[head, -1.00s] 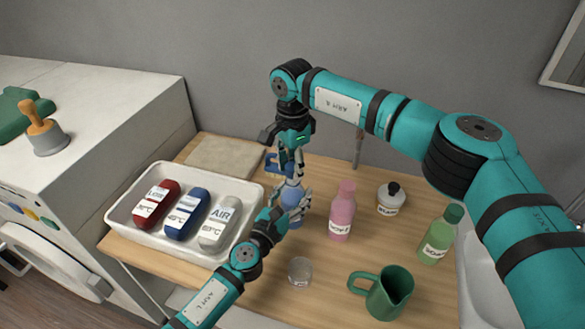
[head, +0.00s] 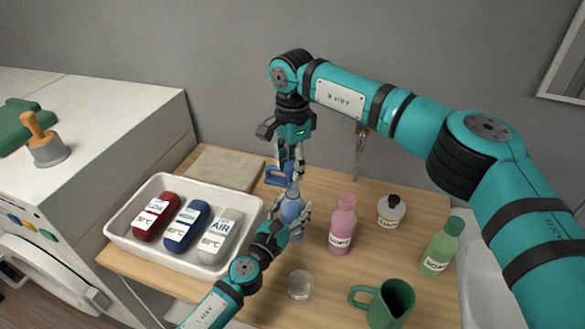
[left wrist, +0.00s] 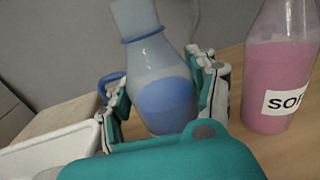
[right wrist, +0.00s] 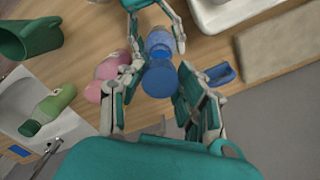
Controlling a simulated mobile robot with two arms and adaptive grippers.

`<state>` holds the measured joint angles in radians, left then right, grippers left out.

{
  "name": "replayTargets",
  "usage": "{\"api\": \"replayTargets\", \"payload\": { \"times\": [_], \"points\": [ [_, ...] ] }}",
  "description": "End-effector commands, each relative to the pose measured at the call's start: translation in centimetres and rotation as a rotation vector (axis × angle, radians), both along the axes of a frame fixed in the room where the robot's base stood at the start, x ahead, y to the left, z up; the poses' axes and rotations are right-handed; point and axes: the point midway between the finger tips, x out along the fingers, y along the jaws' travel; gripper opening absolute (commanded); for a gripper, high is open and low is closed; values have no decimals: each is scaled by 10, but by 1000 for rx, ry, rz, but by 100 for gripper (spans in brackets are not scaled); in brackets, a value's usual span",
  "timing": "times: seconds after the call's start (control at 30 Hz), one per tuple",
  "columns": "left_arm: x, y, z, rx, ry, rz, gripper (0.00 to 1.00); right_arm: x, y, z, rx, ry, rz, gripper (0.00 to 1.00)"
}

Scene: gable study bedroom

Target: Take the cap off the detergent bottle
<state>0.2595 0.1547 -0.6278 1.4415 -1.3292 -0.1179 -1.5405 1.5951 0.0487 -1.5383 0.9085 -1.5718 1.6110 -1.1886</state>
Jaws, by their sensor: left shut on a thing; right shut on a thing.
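The detergent bottle (head: 291,212) is translucent, blue below, and stands upright on the wooden top. In the left wrist view, the bottle (left wrist: 160,90) stands between the fingers of my left gripper (left wrist: 160,85), shut around its body. Its grey neck and blue ring show, with no blue cap on the visible part; the very top is cut off. My right gripper (head: 292,165) points down directly above the bottle. In the right wrist view, it is shut on the round blue cap (right wrist: 160,78). In the head view its fingers mostly hide the cap.
A pink bottle (head: 342,225) stands close to the right. A white dark-topped bottle (head: 390,212), green bottle (head: 441,247), green jug (head: 392,302) and small clear cup (head: 300,285) stand around. A white tray (head: 117,222) with several containers is left. A blue-handled thing (head: 277,176) stands behind.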

Motion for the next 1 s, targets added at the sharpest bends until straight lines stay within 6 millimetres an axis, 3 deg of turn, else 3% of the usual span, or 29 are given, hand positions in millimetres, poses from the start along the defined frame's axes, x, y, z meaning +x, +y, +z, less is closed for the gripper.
{"api": "replayTargets", "payload": {
  "times": [0.03,0.27,0.63,1.0],
  "points": [
    [0,0,-2,2,2,0,60,0,0,0,0,0,0,0],
    [0,0,-1,2,1,0,87,0,0,0,0,0,0,0],
    [-7,4,-1,3,0,1,87,0,0,0,0,0,0,0],
    [-73,37,-2,1,4,-1,87,0,0,0,0,0,0,0]
  ]
}}
